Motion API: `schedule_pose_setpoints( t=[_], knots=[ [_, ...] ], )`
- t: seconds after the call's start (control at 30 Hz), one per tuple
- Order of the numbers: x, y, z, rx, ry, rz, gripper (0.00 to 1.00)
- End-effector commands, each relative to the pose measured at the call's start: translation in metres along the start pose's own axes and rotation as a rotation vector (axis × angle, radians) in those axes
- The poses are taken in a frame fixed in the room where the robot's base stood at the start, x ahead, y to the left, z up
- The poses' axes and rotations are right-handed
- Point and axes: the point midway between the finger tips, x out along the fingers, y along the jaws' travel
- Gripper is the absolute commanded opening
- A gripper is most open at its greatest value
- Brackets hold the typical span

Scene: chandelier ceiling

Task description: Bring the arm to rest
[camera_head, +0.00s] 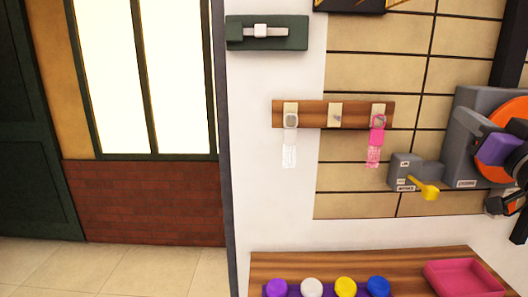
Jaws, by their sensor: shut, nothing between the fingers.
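My gripper's fingers do not show in the head view. Dark jointed parts (520,195) stand at the right edge, in front of the wall. They are cut off by the frame, and I cannot tell whether they belong to my arm. No hold on any object is visible.
A wooden rack (311,114) holds a white strap (290,150) and a pink strap (373,150). A grey unit with an orange disc (512,116) and a yellow-levered box (405,172) are at right. Below, a wooden table (400,262) bears coloured knobs and a pink tray (428,277).

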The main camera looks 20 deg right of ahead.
Motion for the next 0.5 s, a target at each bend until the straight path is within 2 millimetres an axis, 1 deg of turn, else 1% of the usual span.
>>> schedule_pose_setpoints(
  t=[0.03, 0.17, 0.27, 0.37, 0.5],
  knots=[
    [-0.006, -0.004, 0.016, 0.029, 0.025, 0.006, 0.0],
    [-0.025, -0.013, 0.045, 0.071, 0.093, 0.033, 0.0],
    [-0.042, -0.021, 0.071, 0.097, 0.124, 0.056, 0.0],
    [-0.063, -0.031, 0.097, 0.113, 0.143, 0.078, 0.0],
    [-0.097, -0.048, 0.133, 0.123, 0.151, 0.107, 0.0]
  ],
)
